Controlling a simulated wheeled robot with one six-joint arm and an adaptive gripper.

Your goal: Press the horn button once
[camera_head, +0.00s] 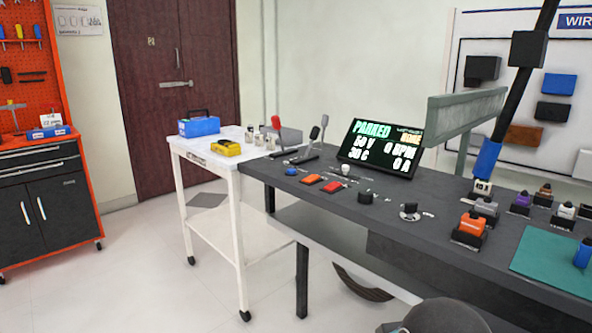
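A dark grey bench (390,215) carries a row of controls near its left end. A small blue round button (291,171) sits at the far left of the row. A black knob (365,197) and a silver-and-black dial (409,212) follow further right. A small pale knob (346,169) stands behind the red switch. The labels are too small to read, so I cannot tell which control is the horn button. My gripper is not in view.
A display (380,148) reading PARKED and two levers, one red-topped (277,130) and one black (314,132), stand behind the controls. Several coloured connectors and a green mat (545,262) are at the right. A white cart (205,155) adjoins the bench's left end. Floor at left is clear.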

